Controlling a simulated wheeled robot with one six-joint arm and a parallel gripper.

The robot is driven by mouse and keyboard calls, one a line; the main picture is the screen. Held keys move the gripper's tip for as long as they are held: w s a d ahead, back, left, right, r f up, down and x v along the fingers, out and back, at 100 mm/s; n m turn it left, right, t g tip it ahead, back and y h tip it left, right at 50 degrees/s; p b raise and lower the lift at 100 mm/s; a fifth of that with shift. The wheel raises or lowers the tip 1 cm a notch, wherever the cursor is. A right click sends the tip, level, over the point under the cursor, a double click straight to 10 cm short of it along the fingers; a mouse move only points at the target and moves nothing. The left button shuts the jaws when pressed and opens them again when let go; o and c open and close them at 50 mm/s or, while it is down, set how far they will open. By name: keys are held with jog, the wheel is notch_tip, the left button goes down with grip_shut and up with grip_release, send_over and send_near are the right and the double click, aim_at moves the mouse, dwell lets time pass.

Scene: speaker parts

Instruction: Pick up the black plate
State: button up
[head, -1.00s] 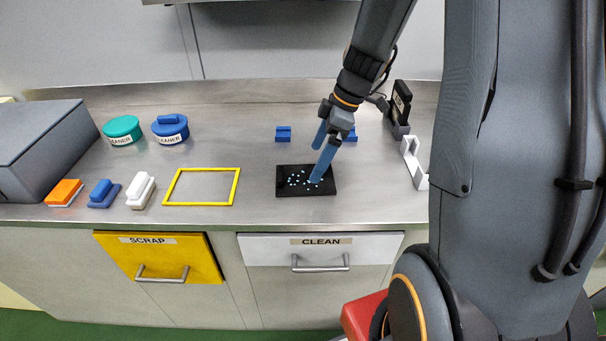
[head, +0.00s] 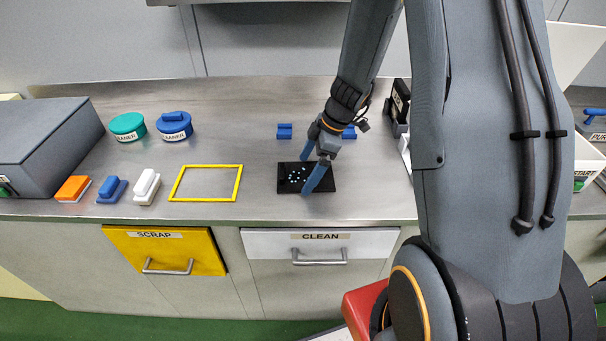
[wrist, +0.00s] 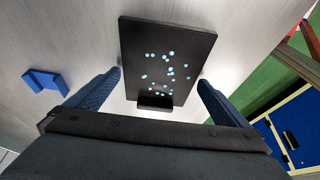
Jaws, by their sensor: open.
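The black plate (head: 290,184) lies flat on the steel worktop, with several small light-blue dots on its face. My gripper (head: 311,174) is open over the plate's right part, its two blue fingers apart and angled down. The wrist view shows the plate (wrist: 185,45) too, with a small black raised block (wrist: 155,101) at its near edge. That block sits between my open gripper (wrist: 162,85)'s fingers, one on each side, with visible gaps. Nothing is held. I cannot tell the exact height of the fingertips above the worktop.
Left of the plate lies a yellow frame (head: 206,200). Small blue blocks (head: 284,131) stand behind the plate. Orange, blue and white brushes (head: 146,187) and two round cleaner tubs (head: 174,125) are farther left. The worktop's front edge is close below the plate.

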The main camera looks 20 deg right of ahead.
jog(key=shift+f, duration=0.15)
jog(key=c, duration=0.9)
